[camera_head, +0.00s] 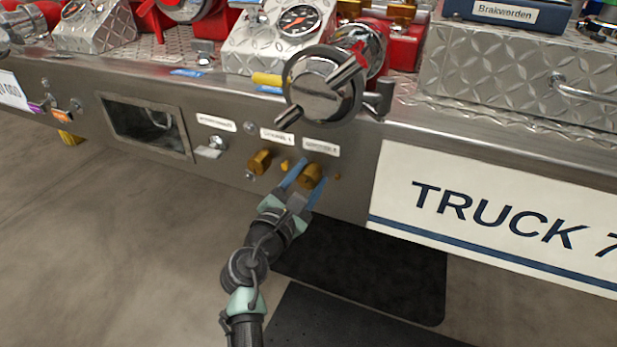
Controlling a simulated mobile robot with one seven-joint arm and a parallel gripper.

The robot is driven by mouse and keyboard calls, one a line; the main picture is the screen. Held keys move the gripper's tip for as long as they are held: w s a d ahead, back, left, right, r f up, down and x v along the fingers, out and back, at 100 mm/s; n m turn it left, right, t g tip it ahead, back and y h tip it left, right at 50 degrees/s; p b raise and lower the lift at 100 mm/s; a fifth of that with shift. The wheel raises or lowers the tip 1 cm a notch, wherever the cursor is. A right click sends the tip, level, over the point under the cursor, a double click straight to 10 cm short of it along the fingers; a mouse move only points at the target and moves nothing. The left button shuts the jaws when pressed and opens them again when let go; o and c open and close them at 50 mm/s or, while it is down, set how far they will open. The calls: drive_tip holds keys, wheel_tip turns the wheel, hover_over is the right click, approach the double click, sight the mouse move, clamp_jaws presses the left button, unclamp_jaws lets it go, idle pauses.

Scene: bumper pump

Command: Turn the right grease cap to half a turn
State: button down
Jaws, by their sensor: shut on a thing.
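The right grease cap (311,176) is a brass knob on the steel bumper face, under a white label (321,148). My gripper (304,180) reaches up from below, and its two blue fingers lie on either side of this cap, shut on it. The fingers hide part of the cap's sides, and its turn angle cannot be read. The left grease cap (260,161) is a similar brass knob a little to the left, under its own label (277,136), clear of my fingers.
A large chrome valve with a handle (317,90) juts out just above the caps. A small brass fitting (284,165) sits between them. A recessed opening (143,128) is at left, a TRUCK sign (490,215) at right. Dark mats (365,275) lie on the floor below.

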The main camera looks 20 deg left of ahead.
drive_tip(key=m, duration=0.3)
drive_tip(key=shift+f+m+b, duration=0.1)
drive_tip(key=shift+m+b, duration=0.3)
drive_tip(key=m+b, duration=0.1)
drive_tip(key=m, duration=0.2)
drive_tip(key=shift+m, duration=0.3)
drive_tip(key=m+b, duration=0.1)
drive_tip(key=m, duration=0.2)
drive_tip(key=shift+f+m+b, duration=0.1)
drive_tip(key=shift+m+b, duration=0.2)
drive_tip(key=m+b, duration=0.2)
drive_tip(key=m, duration=0.2)
drive_tip(key=m+b, duration=0.2)
drive_tip(key=m, duration=0.2)
drive_tip(key=shift+f+y, duration=0.1)
drive_tip(key=shift+y, duration=0.2)
drive_tip(key=m+b, duration=0.2)
drive_tip(key=m, duration=0.2)
drive_tip(key=shift+b, duration=0.35)
drive_tip(key=m+b, duration=0.2)
drive_tip(key=m, duration=0.2)
drive_tip(key=shift+m, duration=0.3)
drive_tip(key=shift+m+b, duration=0.8)
drive_tip(key=shift+m, duration=0.4)
